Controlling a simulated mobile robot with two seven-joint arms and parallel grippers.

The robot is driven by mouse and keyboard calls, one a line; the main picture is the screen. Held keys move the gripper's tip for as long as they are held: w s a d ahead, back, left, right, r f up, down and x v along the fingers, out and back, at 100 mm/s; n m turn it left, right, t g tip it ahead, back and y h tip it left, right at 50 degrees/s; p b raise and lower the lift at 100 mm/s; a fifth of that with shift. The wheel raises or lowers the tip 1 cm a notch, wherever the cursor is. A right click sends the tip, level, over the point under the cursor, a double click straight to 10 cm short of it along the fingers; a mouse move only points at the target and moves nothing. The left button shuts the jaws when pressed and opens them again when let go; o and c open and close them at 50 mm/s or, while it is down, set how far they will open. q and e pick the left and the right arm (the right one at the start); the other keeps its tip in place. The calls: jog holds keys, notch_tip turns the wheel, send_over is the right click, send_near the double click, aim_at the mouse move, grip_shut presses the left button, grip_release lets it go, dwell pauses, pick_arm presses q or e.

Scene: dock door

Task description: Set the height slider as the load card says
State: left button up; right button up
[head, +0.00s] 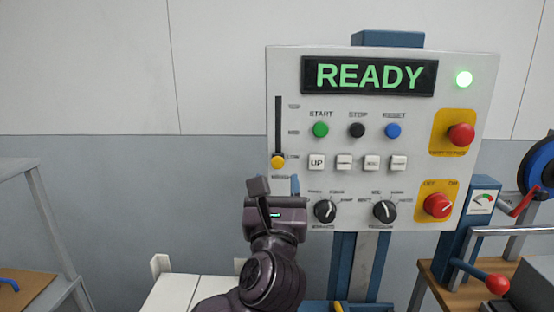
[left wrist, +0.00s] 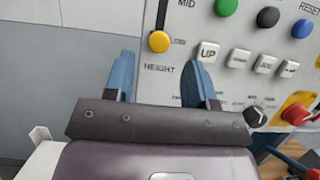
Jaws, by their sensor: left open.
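The height slider is a yellow knob (head: 278,162) on a dark vertical slot (head: 278,124) at the left of the control panel (head: 285,70). The knob sits at the slot's bottom end, beside the lowest mark. In the left wrist view the yellow knob (left wrist: 159,41) shows just above the word HEIGHT, with MID marked higher up. My left gripper (head: 273,184) is just below the knob in the head view. In the left wrist view its two blue fingers (left wrist: 158,72) are apart with nothing between them, and the knob is beyond their tips. I cannot make out a load card. My right gripper is out of view.
The display (head: 370,76) reads READY, and a green lamp (head: 464,79) is lit. Push buttons, dials and a red mushroom button (head: 461,135) fill the panel right of the slider. A bench with a red-knobbed lever (head: 497,284) stands at right. The wall left of the panel is bare.

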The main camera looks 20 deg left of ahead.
aim_at(278, 164)
pick_arm(q)
jog(key=shift+x, duration=3.15)
jog(key=shift+c, duration=0.3)
grip_shut()
